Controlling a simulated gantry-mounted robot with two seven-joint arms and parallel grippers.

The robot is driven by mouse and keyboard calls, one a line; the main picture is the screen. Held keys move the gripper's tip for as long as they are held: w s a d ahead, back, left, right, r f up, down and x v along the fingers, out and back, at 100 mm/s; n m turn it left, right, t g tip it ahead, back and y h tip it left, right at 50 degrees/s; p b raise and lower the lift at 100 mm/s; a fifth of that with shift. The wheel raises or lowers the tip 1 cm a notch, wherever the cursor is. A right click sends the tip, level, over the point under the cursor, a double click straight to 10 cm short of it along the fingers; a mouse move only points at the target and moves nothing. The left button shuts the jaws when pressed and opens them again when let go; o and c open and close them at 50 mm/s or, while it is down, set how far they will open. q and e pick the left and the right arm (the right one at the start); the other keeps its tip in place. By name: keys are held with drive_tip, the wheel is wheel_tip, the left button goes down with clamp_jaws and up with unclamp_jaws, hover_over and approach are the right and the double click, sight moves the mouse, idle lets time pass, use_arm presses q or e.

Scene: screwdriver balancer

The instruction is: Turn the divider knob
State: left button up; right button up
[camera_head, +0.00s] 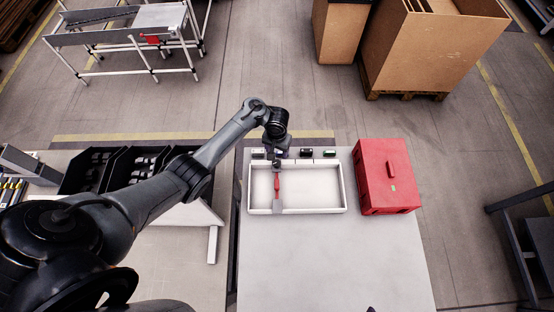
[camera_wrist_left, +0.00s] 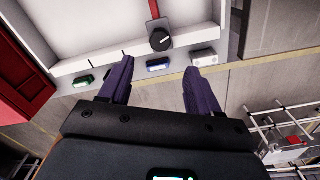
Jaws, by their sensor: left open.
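A white tray (camera_head: 318,208) lies on the table. A dark round knob with a pale pointer mark (camera_wrist_left: 160,38) is at its far wall in the left wrist view. A red and grey tool, seemingly a screwdriver (camera_head: 277,184), lies lengthwise in the tray, near its left end. Its red part also shows beyond the knob in the left wrist view (camera_wrist_left: 154,9). My left gripper (camera_wrist_left: 159,63) is open, with the knob ahead of the gap between its purple fingertips, apart from them. My right gripper is not clearly seen.
Several small devices stand behind the tray's far wall, including a blue-lit one (camera_wrist_left: 158,64) and a white one (camera_wrist_left: 205,57). A red toolbox (camera_head: 386,180) stands right of the tray. The front of the table (camera_head: 330,260) is clear.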

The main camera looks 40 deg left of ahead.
sight(277, 162)
use_arm(q)
wheel_tip(277, 162, down, 8)
drive_tip(key=b, duration=0.3)
drive_tip(key=shift+s, duration=0.1)
drive_tip(key=shift+f+b, duration=0.3)
drive_tip(key=shift+f, duration=0.5)
drive_tip(key=shift+c, duration=0.4)
drive_tip(key=c, duration=1)
